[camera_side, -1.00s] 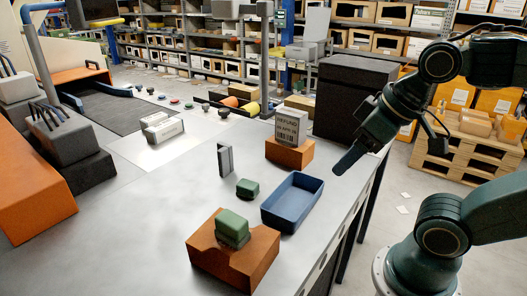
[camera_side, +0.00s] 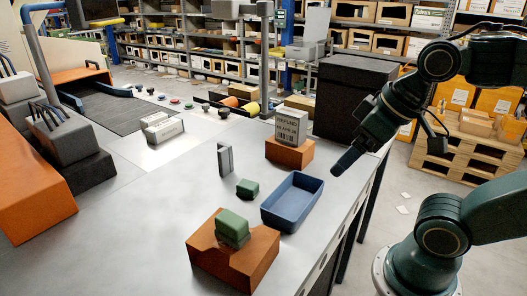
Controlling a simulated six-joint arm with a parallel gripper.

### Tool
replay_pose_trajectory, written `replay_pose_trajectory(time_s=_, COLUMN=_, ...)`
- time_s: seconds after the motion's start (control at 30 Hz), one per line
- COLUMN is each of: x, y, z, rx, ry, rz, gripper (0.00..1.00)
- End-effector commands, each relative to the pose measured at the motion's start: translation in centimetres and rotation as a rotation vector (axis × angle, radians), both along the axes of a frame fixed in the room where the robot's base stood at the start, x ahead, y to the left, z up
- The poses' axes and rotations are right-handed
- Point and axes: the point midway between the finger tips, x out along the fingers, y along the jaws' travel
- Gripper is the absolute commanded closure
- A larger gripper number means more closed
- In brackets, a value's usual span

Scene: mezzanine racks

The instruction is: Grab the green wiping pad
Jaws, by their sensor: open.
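I cannot tell for certain which of the two is the wiping pad. My gripper (camera_side: 345,163) is above the table's right side, up and to the right of both green things and touching neither. Its jaws are open and nothing shows between them.
The blue tray stands between my gripper and the green things. An orange block with a labelled grey box (camera_side: 291,126) stands behind the tray. A grey upright bracket (camera_side: 225,160) stands left of it. The left-middle tabletop is clear.

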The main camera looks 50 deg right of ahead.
Motion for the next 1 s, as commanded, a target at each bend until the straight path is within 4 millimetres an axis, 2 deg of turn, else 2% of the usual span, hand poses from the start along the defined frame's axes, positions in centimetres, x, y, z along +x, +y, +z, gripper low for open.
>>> replay_pose_trajectory(time_s=0.17, x=1.0, y=0.2, z=0.5, rx=0.028, ry=0.018, rz=-0.031, gripper=0.18)
replay_pose_trajectory(time_s=0.37, x=3.6, y=0.7, z=1.7, rx=0.101, ry=0.065, rz=-0.116, gripper=0.18)
replay_pose_trajectory(time_s=0.7, x=10.2, y=0.9, z=3.1, rx=0.256, ry=0.18, rz=-0.325, gripper=0.18)
replay_pose_trajectory(time_s=1.0, x=16.1, y=-0.1, z=2.7, rx=0.374, ry=0.292, rz=-0.521, gripper=0.18)
